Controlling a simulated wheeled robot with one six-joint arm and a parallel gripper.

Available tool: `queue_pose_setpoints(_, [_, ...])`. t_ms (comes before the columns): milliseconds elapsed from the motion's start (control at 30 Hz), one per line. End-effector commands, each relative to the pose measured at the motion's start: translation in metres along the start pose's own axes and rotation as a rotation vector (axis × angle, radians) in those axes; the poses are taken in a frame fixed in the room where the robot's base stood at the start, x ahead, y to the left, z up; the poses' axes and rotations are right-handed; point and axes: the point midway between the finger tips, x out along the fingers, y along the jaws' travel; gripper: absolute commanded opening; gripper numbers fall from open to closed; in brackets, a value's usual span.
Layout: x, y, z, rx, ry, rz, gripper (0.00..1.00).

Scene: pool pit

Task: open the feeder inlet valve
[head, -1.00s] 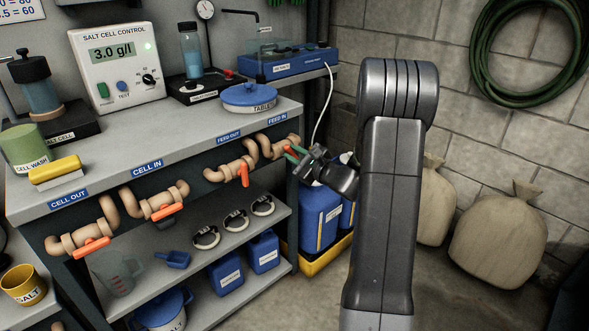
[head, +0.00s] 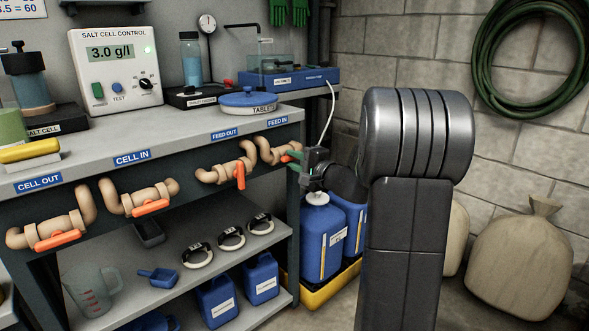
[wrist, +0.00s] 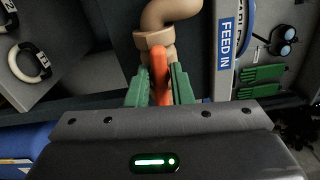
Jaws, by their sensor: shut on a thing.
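The feeder inlet valve (head: 272,152) is a tan pipe fitting under the "FEED IN" label (head: 277,122) at the right end of the bench front. Its orange handle (wrist: 159,72) shows in the wrist view between the two green fingers. My gripper (head: 293,160) reaches the valve from the right in the head view. In the wrist view my gripper (wrist: 159,92) is shut on the orange handle, one finger on each side. The fingers hide the handle's sides and lower end, and its angle to the pipe is hard to tell.
The feed-out valve (head: 226,170) sits close on the left, its orange handle hanging down. The cell-in valve (head: 140,198) and cell-out valve (head: 52,233) are further left. Blue canisters (head: 323,240) stand in a yellow tray below my gripper.

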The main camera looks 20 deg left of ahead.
Motion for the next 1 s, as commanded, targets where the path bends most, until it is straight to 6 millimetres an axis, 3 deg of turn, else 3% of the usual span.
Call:
queue_pose_setpoints(300, [-0.0001, 0.0023, 0.0004, -0.107, -0.001, 0.003, 0.00])
queue_pose_setpoints(800, [-0.0002, 0.0024, 0.0004, -0.124, -0.002, 0.003, 0.00])
queue_pose_setpoints(833, [-0.0002, 0.0024, 0.0004, -0.124, -0.002, 0.003, 0.22])
queue_pose_setpoints(900, [-0.0002, 0.0023, 0.0003, -0.124, -0.001, 0.003, 0.35])
queue_pose_setpoints(1000, [-0.0001, 0.0019, 0.0002, -0.124, -0.001, 0.002, 0.36])
